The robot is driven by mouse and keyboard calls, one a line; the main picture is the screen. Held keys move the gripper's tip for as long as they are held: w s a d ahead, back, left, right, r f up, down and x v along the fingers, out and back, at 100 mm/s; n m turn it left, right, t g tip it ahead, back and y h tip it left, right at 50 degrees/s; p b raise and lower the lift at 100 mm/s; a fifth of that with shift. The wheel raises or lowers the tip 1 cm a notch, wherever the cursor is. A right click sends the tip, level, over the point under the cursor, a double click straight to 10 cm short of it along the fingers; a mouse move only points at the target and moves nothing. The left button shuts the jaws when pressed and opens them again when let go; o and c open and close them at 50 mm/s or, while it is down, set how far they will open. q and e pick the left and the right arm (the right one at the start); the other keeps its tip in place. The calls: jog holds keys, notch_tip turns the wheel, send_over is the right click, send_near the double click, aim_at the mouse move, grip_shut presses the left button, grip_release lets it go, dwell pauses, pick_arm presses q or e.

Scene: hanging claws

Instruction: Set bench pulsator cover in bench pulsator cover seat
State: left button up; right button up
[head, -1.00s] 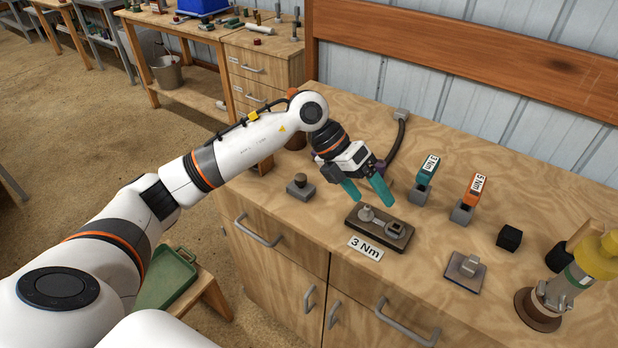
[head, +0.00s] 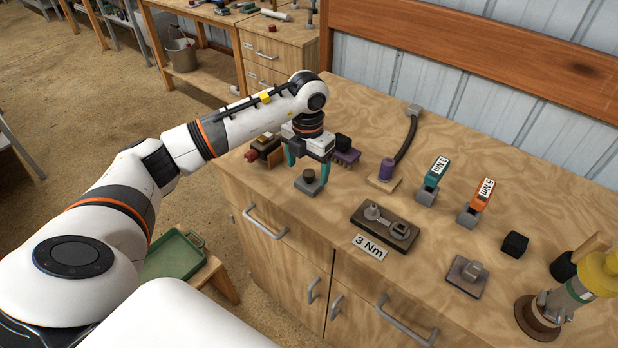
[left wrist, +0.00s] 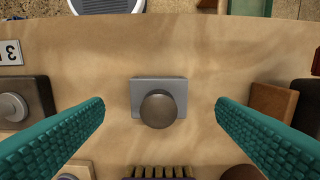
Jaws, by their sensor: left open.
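A small grey block with a dark round knob on top (head: 309,182), which looks like the pulsator cover, sits on the bench top. It shows in the middle of the left wrist view (left wrist: 159,108). My left gripper (head: 309,170) is open above it, with teal fingers on either side and apart from the knob. A dark base (head: 372,233) with a round grey fitting and a recess stands to the right, behind a "3 Nm" label. I cannot tell for sure which piece is the cover seat. My right gripper is not in view.
Behind the gripper are a purple cylinder with a hose (head: 387,170), and dark and purple parts. To the right stand a teal tool (head: 436,172), an orange tool (head: 481,197), a black cube (head: 514,244), a grey plate with a block (head: 467,276) and a yellow-topped post (head: 598,262).

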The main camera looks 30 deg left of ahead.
aim_at(309, 172)
pick_arm(q)
notch_tip(309, 172, down, 4)
jog(key=shift+w+d+r+p, duration=0.1)
jog(key=shift+r+p, duration=0.1)
jog(key=shift+p, duration=0.5)
jog(key=shift+f, duration=0.35)
jog(key=shift+c, duration=0.6)
jog(key=c, duration=0.9)
jog(key=shift+c, duration=0.2)
jog(key=shift+r, duration=0.1)
